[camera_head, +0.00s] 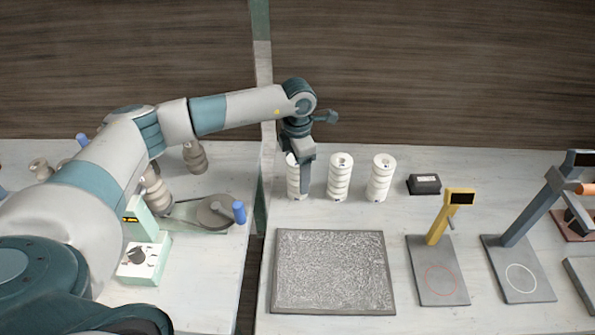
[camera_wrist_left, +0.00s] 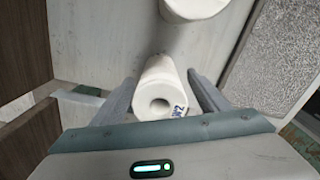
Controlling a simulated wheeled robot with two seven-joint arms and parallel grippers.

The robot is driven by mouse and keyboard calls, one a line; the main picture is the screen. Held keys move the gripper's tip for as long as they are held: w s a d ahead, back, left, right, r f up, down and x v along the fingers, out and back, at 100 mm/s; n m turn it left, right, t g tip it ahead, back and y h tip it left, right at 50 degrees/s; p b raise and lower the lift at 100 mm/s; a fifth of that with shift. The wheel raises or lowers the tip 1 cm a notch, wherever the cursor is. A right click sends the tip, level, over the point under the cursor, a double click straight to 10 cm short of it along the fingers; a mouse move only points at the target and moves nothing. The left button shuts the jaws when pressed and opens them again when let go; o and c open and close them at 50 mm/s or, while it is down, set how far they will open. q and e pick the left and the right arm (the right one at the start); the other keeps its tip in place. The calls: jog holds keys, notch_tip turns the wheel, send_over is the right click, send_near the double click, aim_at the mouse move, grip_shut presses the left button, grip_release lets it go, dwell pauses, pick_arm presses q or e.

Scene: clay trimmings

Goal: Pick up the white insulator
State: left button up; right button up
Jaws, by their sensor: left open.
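Three white ribbed insulators stand upright in a row on the table: a left one (camera_head: 293,187), a middle one (camera_head: 340,180) and a right one (camera_head: 380,180). My left gripper (camera_head: 304,172) reaches down over the left insulator and hides part of it. In the left wrist view this insulator (camera_wrist_left: 158,88), with a hole in its end and a dark blue mark, lies between the two open fingers of my left gripper (camera_wrist_left: 162,95). I cannot tell whether a finger touches it. Another insulator (camera_wrist_left: 193,7) shows beyond it. My right gripper is not in view.
A grey textured slab (camera_head: 333,272) lies in front of the insulators. A small black box (camera_head: 424,184), a yellow stand (camera_head: 437,232) and a grey-blue stand (camera_head: 525,222) are to the right. A gap (camera_head: 259,215) separates the left table, which holds brown insulators (camera_head: 195,158).

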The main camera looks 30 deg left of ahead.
pick_arm(q)
jog(key=shift+f, duration=0.3)
jog(key=shift+w, duration=0.1)
jog(key=c, duration=1.6)
jog(key=shift+r, duration=0.2)
jog(key=shift+r+b, duration=0.5)
jog(key=shift+r, duration=0.15)
notch_tip(320, 180, up, 7)
jog(key=b, duration=0.2)
jog(key=shift+r+b, duration=0.15)
jog(key=shift+b, duration=0.2)
jog(key=shift+r, duration=0.6)
